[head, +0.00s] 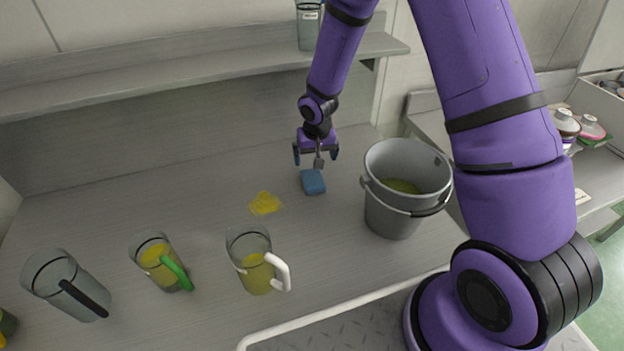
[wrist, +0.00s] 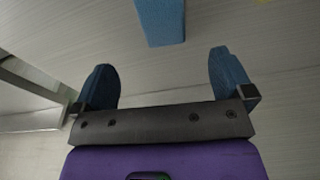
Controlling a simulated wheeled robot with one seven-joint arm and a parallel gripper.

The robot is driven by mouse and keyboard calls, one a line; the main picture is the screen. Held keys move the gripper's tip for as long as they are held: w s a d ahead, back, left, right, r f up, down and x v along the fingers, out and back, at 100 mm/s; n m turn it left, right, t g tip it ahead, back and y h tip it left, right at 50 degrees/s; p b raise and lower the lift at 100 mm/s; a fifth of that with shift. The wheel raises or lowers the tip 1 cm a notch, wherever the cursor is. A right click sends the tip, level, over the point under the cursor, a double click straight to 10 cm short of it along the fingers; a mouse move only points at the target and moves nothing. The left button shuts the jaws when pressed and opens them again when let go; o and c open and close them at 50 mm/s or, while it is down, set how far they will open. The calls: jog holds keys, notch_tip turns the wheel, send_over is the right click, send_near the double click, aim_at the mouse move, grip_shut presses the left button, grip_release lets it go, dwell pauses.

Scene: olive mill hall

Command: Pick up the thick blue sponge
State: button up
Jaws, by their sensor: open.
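The thick blue sponge (head: 313,182) lies on the grey metal bench, left of the bucket. It also shows at the top of the wrist view (wrist: 161,20), cut off by the frame edge. My gripper (head: 316,153) is above and just behind the sponge in the head view, pointing down. In the wrist view my gripper's two blue fingers (wrist: 164,75) are wide apart with nothing between them. The sponge lies beyond the fingertips, roughly centred between them, and is not touched.
A grey bucket (head: 392,210) with yellowish liquid stands right of the sponge. A yellow spill (head: 265,203) lies to its left. Jugs with white (head: 253,262), green (head: 161,262) and black (head: 67,286) handles stand at the front left. A shelf (head: 180,72) runs behind.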

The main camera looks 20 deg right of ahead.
aim_at(313, 178)
jog(key=shift+w+f, duration=0.3)
jog(key=shift+f, duration=1.55)
jog(key=shift+w+f, duration=0.3)
jog(key=shift+f, duration=1.5)
jog(key=shift+w+f, duration=0.3)
jog(key=shift+f, duration=1.55)
jog(key=shift+c, duration=0.2)
jog(key=c, duration=1)
